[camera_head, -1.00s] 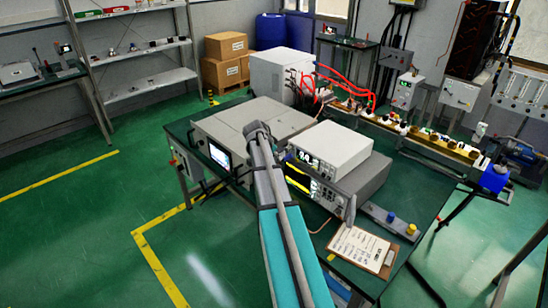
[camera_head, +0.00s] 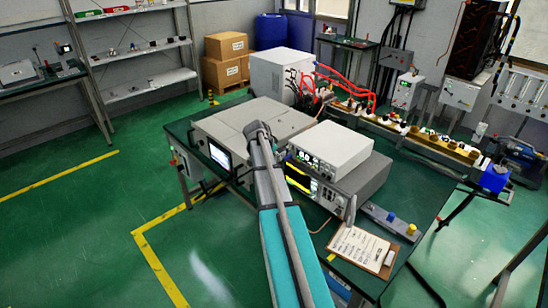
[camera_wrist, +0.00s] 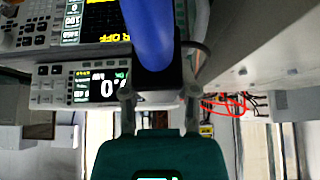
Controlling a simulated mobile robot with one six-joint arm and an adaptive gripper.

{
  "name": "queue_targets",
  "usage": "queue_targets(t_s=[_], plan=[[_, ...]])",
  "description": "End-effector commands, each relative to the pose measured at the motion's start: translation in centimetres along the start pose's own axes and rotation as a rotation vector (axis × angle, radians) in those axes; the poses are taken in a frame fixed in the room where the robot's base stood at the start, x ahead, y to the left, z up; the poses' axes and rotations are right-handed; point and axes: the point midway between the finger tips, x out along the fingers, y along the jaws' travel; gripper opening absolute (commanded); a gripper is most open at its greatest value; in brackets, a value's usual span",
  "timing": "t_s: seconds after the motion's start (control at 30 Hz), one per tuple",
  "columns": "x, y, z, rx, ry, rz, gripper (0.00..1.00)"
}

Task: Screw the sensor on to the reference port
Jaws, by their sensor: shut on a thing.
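My gripper (camera_wrist: 160,100) shows in the wrist view with its two grey fingers on either side of a black block. It is shut on the sensor (camera_wrist: 152,35), which has a long blue body and a black part between the fingers. In the head view my arm reaches over the near edge of the bench, and the gripper and sensor are hidden or too small to tell there. A meter with a lit display (camera_wrist: 95,86) is behind the sensor in the wrist view, which appears upside down. I cannot make out the reference port or whether the sensor touches it.
A white instrument (camera_head: 330,148) sits on a wider grey one (camera_head: 350,185) with a yellow-lit screen, close right of my arm. A clipboard (camera_head: 360,248) lies at the bench's front. A large grey box (camera_head: 280,75) with red cables stands behind. Green floor at left is clear.

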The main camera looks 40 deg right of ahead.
Motion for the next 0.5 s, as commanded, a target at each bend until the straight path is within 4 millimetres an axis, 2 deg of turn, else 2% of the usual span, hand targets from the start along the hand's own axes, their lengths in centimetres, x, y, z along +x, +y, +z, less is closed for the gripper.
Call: queue_targets(t_s=[0.5], plan=[[0.43, 0.00, -0.69, 0.000, 0.001, 0.000, 0.00]])
